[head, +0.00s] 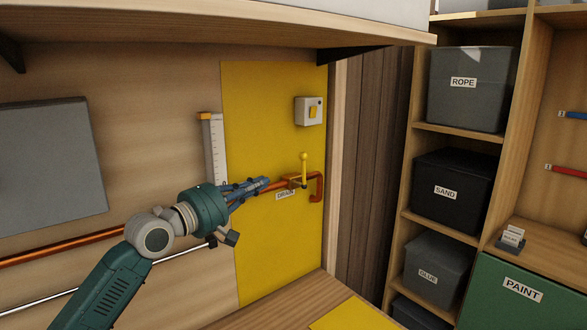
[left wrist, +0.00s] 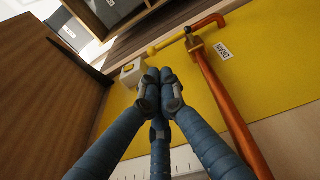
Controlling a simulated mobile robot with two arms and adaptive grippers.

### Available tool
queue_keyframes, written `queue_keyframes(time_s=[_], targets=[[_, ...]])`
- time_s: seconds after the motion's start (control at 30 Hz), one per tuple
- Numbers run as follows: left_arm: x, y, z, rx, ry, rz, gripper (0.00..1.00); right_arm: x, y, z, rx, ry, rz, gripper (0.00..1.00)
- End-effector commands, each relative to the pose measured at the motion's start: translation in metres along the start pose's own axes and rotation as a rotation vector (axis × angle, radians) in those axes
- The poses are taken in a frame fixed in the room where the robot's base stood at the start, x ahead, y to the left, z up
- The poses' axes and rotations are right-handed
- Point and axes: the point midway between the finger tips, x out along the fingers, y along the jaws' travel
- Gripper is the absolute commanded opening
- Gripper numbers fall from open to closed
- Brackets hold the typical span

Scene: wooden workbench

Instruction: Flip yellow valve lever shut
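The yellow valve lever (head: 304,168) stands upright from the valve on the copper pipe (head: 319,190), in front of the yellow panel, with a ball at its top. In the left wrist view the lever (left wrist: 166,43) sticks out sideways from the valve body (left wrist: 193,42), across the pipe's line. My left gripper (head: 264,182) is just left of the lever, at about the pipe's height in the head view. Its fingertips (left wrist: 159,76) are together with nothing visible between them, apart from the lever. My right gripper is in neither view.
A "DRAIN" label (head: 285,195) sits below the pipe. A white box with a yellow switch (head: 308,111) is above the lever, and a ruler-like strip (head: 216,150) is at the left. A wooden shelf (head: 200,22) overhangs. Labelled bins (head: 472,90) stand at the right.

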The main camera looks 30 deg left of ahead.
Motion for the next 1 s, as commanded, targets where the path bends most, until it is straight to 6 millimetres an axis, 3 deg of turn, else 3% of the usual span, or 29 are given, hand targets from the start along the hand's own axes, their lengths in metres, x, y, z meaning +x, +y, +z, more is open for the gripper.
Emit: queue_keyframes(time_s=[0.6, 0.8, 1.0], targets=[[0.116, 0.005, 0.000, -0.003, 0.002, 0.003, 0.00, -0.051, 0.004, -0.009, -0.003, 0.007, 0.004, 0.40], [0.132, 0.002, 0.000, -0.002, 0.001, 0.002, 0.00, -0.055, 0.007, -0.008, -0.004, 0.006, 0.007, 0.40], [0.134, 0.001, 0.000, 0.000, 0.001, 0.002, 0.00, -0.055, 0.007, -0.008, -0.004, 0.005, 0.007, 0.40]])
